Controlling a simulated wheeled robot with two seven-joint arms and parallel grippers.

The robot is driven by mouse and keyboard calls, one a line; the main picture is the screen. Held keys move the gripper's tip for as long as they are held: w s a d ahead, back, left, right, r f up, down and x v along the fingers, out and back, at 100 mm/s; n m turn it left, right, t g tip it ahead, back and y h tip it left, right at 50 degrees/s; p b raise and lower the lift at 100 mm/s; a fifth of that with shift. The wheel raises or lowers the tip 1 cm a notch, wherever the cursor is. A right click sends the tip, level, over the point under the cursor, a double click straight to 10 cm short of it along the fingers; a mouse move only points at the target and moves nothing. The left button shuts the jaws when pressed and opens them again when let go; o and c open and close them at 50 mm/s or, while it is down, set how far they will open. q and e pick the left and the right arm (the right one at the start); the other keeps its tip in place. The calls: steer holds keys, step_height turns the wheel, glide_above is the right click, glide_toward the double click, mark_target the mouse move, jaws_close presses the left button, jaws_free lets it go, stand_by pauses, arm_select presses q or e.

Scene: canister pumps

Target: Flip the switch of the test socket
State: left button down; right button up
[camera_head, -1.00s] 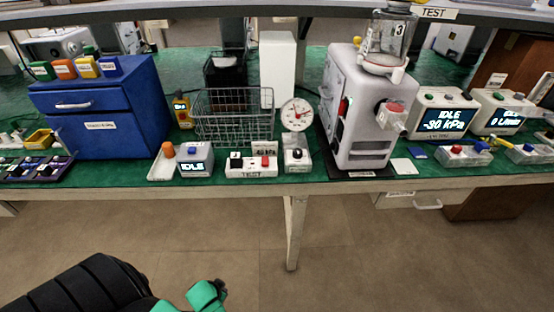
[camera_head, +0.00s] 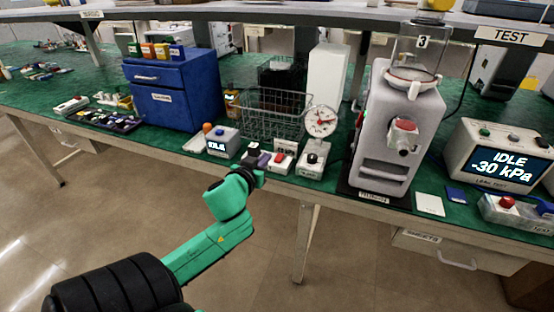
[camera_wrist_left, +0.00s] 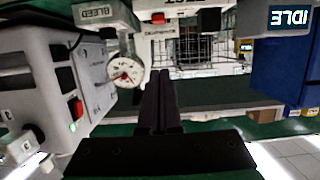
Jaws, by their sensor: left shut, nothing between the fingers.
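The test socket (camera_head: 281,163) is a small white box with a red switch at the bench's front edge. My left gripper (camera_head: 256,160) is shut and empty, in front of its left part and hiding that part. I cannot tell whether they touch. In the left wrist view the picture is upside down. There the socket's white box (camera_wrist_left: 190,14) is cut by the top edge, with the red switch (camera_wrist_left: 158,18) showing. The shut dark fingers (camera_wrist_left: 161,76) point up toward it, with a visible gap in the picture. My right gripper is not in view.
A gauge box (camera_head: 313,160) with a dial stands right of the socket, and an IDLE display box (camera_head: 222,142) left. A wire basket (camera_head: 275,115) is behind. A grey pump machine (camera_head: 392,130) stands further right, a blue drawer cabinet (camera_head: 173,95) further left.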

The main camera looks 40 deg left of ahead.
arm_select(q)
glide_above(277, 166)
step_height(277, 166, down, 2)
steer(key=shift+f, duration=0.2)
step_height(277, 166, down, 3)
steer(key=shift+f+b, duration=0.1)
steer(key=shift+b, duration=0.3)
steer(key=shift+f, duration=0.5)
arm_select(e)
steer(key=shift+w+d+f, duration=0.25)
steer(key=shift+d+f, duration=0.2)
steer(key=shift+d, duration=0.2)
